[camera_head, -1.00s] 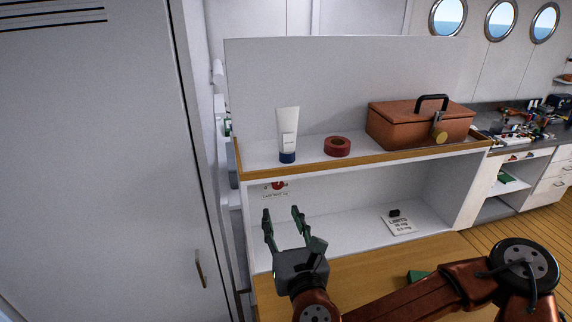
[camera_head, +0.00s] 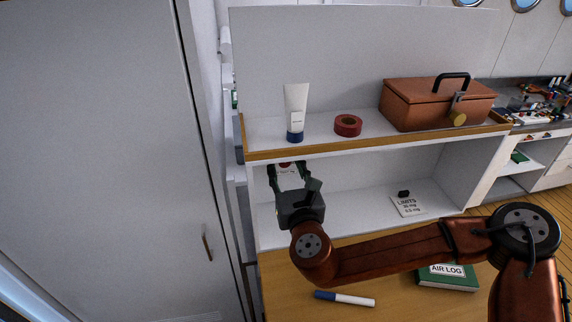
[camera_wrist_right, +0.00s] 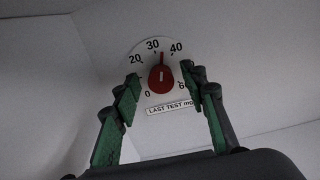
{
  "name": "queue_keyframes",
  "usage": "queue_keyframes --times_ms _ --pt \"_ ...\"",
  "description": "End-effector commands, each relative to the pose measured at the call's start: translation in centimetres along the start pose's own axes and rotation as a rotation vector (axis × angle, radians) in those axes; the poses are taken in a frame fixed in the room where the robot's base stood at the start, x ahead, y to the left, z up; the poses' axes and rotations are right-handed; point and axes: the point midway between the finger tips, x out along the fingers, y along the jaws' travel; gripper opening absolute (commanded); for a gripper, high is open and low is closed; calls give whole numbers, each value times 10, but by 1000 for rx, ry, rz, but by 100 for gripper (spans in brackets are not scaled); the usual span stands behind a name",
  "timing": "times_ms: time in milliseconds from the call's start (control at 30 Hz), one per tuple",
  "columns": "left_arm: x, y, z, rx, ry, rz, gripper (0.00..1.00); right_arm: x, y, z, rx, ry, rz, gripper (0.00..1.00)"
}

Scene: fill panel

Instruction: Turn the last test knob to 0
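The last test knob (camera_wrist_right: 161,79) is red with a white pointer mark, on a round white dial (camera_wrist_right: 146,58) above a "LAST TEST" label (camera_wrist_right: 170,108). The pointer is a little past 30, towards 40; the 0 is at lower left. In the head view the knob (camera_head: 285,164) shows partly at the back left of the lower shelf space. My right gripper (camera_wrist_right: 162,88) is open, its green fingers on either side of the knob; I cannot tell whether they touch it. It also shows in the head view (camera_head: 286,166). My left gripper is not in view.
The upper shelf edge (camera_head: 380,143) runs just above my right gripper. On it stand a white tube (camera_head: 296,108), a red tape roll (camera_head: 348,125) and a brown toolbox (camera_head: 430,108). A limits card (camera_head: 408,207), marker (camera_head: 344,299) and air log (camera_head: 448,279) lie below.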

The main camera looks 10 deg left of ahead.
Motion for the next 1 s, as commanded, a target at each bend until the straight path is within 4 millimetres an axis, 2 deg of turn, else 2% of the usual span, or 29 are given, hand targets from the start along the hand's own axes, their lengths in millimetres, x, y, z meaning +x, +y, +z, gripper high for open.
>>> queue_keyframes --times_ms 200,767,1000 --pt "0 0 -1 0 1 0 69 0 0 0 0 0 -1 39" --pt "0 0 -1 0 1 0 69 0 -1 0 0 0 -2 0" --pt "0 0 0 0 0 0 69 0 -1 0 -12 0 -2 0"
